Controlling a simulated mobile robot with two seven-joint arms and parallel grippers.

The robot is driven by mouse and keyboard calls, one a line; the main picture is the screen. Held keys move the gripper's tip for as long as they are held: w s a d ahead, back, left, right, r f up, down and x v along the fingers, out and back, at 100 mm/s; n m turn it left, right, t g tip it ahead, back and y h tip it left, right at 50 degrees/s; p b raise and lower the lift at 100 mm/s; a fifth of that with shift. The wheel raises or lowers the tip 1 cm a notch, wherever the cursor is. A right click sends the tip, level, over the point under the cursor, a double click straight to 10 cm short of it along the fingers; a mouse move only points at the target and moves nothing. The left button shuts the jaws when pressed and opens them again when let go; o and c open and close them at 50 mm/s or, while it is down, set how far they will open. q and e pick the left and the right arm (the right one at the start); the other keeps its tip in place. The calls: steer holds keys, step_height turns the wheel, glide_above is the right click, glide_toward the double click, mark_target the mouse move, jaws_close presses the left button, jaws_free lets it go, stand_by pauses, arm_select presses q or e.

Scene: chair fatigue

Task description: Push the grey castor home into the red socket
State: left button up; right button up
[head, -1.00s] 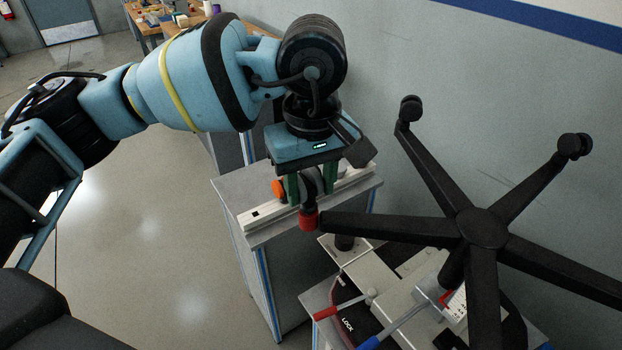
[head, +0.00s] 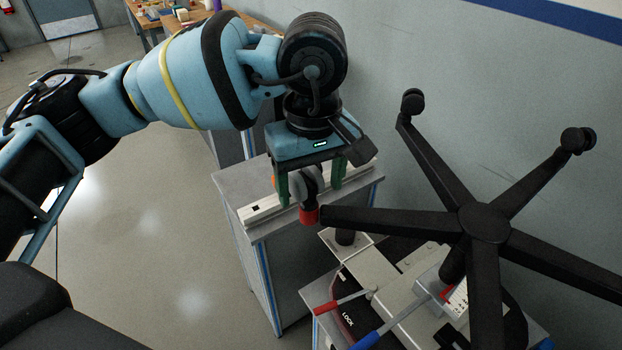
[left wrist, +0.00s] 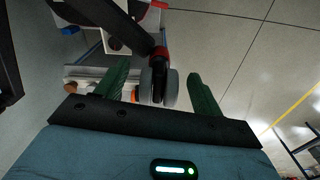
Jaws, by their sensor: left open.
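The grey castor (head: 314,182) stands above the red socket (head: 309,216) at the tip of one black chair-base leg (head: 385,226). In the left wrist view the castor (left wrist: 159,88) lines up with the red socket (left wrist: 160,52) and seems to meet it. How deep its stem sits is hidden. My left gripper (head: 310,196) is open, its green fingers on either side of the castor. The left wrist view shows a gap between the castor and each finger (left wrist: 159,68). My right gripper is not in view.
The upturned five-legged chair base (head: 484,226) stands on a fixture with red and blue levers (head: 340,305). A grey cabinet (head: 260,235) with a white rail (head: 262,210) stands behind the castor. A wall is at the right; open floor lies left.

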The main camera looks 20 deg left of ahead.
mark_target(311, 187)
arm_select(q)
step_height(311, 187, up, 8)
steer(key=shift+s+d+f, duration=0.1)
steer(key=shift+s, duration=0.05)
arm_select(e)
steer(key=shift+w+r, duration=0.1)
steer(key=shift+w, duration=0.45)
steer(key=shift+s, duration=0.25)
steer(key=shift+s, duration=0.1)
